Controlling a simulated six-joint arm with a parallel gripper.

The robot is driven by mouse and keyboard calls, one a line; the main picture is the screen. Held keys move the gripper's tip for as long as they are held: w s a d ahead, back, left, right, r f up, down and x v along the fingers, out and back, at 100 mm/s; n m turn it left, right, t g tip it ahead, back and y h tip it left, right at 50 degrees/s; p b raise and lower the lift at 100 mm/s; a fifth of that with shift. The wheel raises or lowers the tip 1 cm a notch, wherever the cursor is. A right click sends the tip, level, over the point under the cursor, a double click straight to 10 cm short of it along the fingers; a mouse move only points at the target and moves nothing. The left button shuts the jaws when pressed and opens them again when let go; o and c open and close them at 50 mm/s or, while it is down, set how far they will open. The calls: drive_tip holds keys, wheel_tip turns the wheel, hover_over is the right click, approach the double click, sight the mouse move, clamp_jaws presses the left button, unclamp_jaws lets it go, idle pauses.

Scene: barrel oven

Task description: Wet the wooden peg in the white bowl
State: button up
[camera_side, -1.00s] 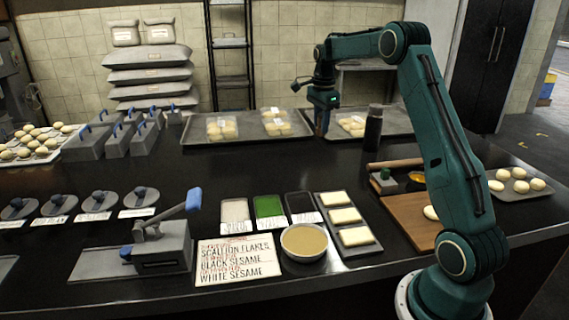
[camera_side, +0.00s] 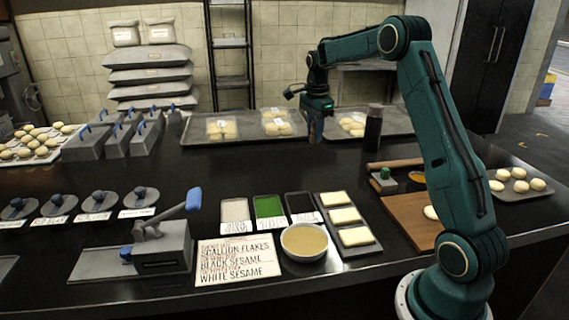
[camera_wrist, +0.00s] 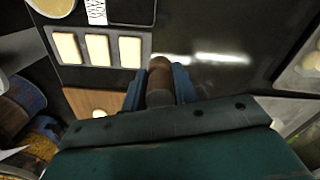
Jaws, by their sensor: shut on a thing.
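My gripper (camera_side: 317,124) is shut on the wooden peg (camera_wrist: 159,73), a brown rounded cylinder that shows between the blue fingers in the wrist view. In the side view the peg is small and dark, and its lower end is hard to make out. My gripper hangs above the dark counter, in front of the back trays. The white bowl (camera_side: 304,256) holds a tan liquid and stands at the counter's front, well apart from the peg. Its rim also shows at the top left of the wrist view (camera_wrist: 54,13).
A tray of white dough slabs (camera_side: 372,247), three small topping trays (camera_side: 269,224) and a label card (camera_side: 238,279) surround the bowl. A dark bottle (camera_side: 373,130) stands right of my gripper. A wooden board (camera_side: 408,228) lies at the right. The middle counter is clear.

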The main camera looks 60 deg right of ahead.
drive_tip(key=s+a+f+n, duration=0.1)
drive_tip(key=a+f, duration=0.1)
drive_tip(key=a, duration=0.4)
drive_tip(key=s+a+f+n, duration=0.2)
drive_tip(key=a+f, duration=0.1)
drive_tip(key=a, duration=0.4)
drive_tip(key=n, duration=0.2)
hover_over(305, 242)
wheel_tip(305, 242, down, 4)
drive_tip(key=shift+f, duration=0.1)
drive_tip(key=shift+f, duration=0.2)
drive_tip(key=shift+f, duration=2.8)
drive_tip(key=shift+f, duration=0.65)
drive_tip(key=shift+r, duration=0.2)
wheel_tip(305, 242, up, 7)
idle(0.9)
drive_tip(key=shift+f, duration=0.1)
idle(0.4)
